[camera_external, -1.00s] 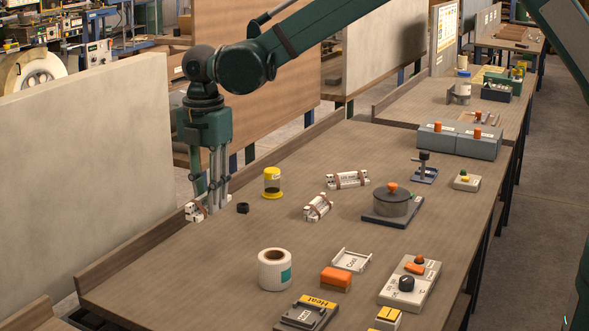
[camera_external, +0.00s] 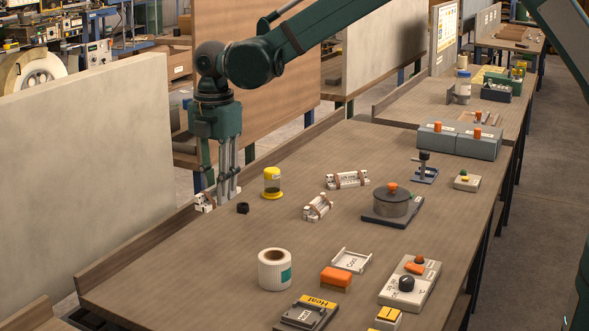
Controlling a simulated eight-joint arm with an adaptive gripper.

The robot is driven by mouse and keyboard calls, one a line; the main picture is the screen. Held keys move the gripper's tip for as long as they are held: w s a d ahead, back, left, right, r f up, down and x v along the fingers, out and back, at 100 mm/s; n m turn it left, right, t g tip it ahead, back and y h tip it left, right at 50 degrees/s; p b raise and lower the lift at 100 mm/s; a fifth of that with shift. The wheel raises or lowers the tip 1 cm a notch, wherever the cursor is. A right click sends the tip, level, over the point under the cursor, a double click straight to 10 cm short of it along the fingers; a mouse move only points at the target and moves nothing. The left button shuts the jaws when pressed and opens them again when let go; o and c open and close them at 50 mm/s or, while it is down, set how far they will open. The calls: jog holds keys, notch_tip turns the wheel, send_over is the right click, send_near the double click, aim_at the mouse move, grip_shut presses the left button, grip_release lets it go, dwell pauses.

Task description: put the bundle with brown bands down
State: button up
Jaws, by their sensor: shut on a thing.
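My gripper (camera_external: 222,197) points down at the far left side of the table, shut on a white bundle with brown bands (camera_external: 203,203). The fingers hide part of this bundle. It is close to the tabletop near the raised edge; I cannot tell whether it touches the surface. Two similar white bundles with brown bands lie on the table to the right, one farther back (camera_external: 348,180) and one nearer (camera_external: 318,208).
The table's left front (camera_external: 170,270) is clear.

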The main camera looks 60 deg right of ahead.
jog(key=d+m, duration=0.2)
jog(key=d, duration=1.5)
jog(key=m, duration=0.6)
send_over(372, 163)
jog(key=shift+r+b, duration=0.15)
jog(key=shift+b, duration=0.3)
jog(key=shift+f, duration=3.15)
jog(key=shift+f, duration=1.85)
jog(key=shift+f+b, duration=0.2)
jog(key=shift+b, duration=0.2)
